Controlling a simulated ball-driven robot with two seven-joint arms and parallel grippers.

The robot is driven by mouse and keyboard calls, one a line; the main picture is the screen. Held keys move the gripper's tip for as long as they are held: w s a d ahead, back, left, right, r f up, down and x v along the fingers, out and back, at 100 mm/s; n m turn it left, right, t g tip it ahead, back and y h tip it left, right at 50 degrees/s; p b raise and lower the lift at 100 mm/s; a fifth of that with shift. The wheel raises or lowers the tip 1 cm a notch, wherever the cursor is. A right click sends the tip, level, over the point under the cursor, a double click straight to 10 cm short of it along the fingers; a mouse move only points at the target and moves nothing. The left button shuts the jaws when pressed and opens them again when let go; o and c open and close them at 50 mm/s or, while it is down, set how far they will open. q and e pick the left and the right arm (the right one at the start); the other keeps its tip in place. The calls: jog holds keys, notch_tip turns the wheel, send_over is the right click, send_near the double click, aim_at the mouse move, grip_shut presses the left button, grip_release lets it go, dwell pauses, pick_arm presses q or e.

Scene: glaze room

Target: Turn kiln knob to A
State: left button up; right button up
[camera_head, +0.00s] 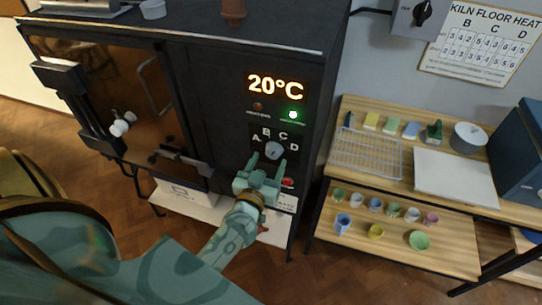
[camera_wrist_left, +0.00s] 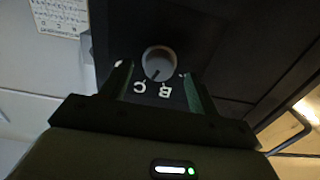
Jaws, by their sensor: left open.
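The kiln knob (camera_head: 273,151) is a small round grey dial on the black kiln's front panel, with the letters A, B, C and D around it. In the left wrist view the knob (camera_wrist_left: 159,63) appears upside down, with C and B readable below it. Its dark pointer mark seems to point between B and C. My left gripper (camera_head: 267,165) is open just in front of the knob. In the left wrist view the fingers (camera_wrist_left: 160,88) stand apart on either side of the knob, with nothing held. Whether they touch it cannot be told. My right gripper is not in view.
The kiln display (camera_head: 275,87) reads 20°C, and a green lamp (camera_head: 292,115) glows below it. A red button (camera_head: 288,182) sits below the knob. A kiln door handle (camera_head: 90,120) juts out left. A wooden shelf (camera_head: 330,200) with cups stands right.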

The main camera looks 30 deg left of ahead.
aim_at(273, 151)
pick_arm(q)
jog(key=shift+x, duration=1.45)
jog(key=c, duration=0.8)
